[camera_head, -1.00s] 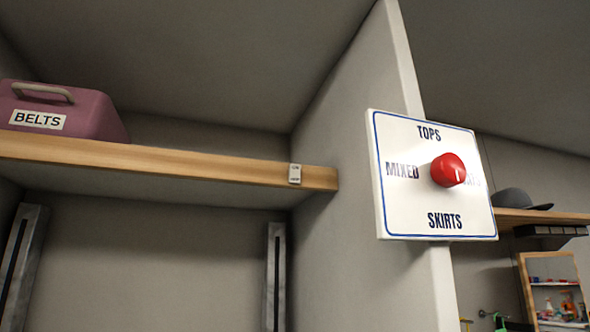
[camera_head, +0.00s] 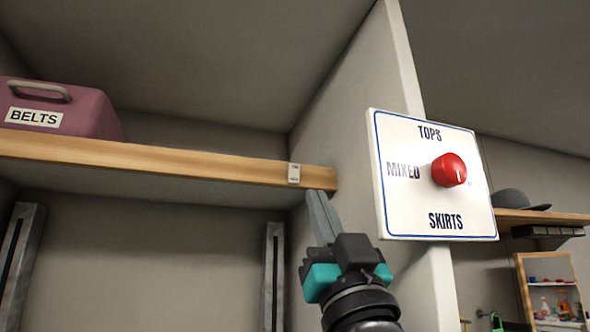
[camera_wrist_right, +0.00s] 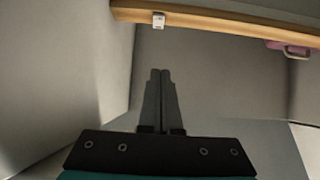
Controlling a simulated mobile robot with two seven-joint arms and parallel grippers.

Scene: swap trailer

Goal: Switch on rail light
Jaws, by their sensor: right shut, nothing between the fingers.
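A small white switch (camera_head: 294,173) sits on the front edge of the wooden shelf, near its right end. It also shows in the right wrist view (camera_wrist_right: 158,20), on the shelf edge above my fingertips. My right gripper (camera_head: 318,198) is shut and empty, pointing up, with its fingertips just right of and below the switch in the head view. In the right wrist view the shut fingers (camera_wrist_right: 160,72) stand apart from the switch. My left gripper is not in view. The lettering on the switch is too small to read.
The wooden shelf (camera_head: 150,160) holds a purple box (camera_head: 85,108) labelled BELTS. A grey partition (camera_head: 365,150) stands right of the shelf. A white panel (camera_head: 400,205) with a red knob (camera_head: 448,170) is mounted at its edge. The space under the shelf is clear.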

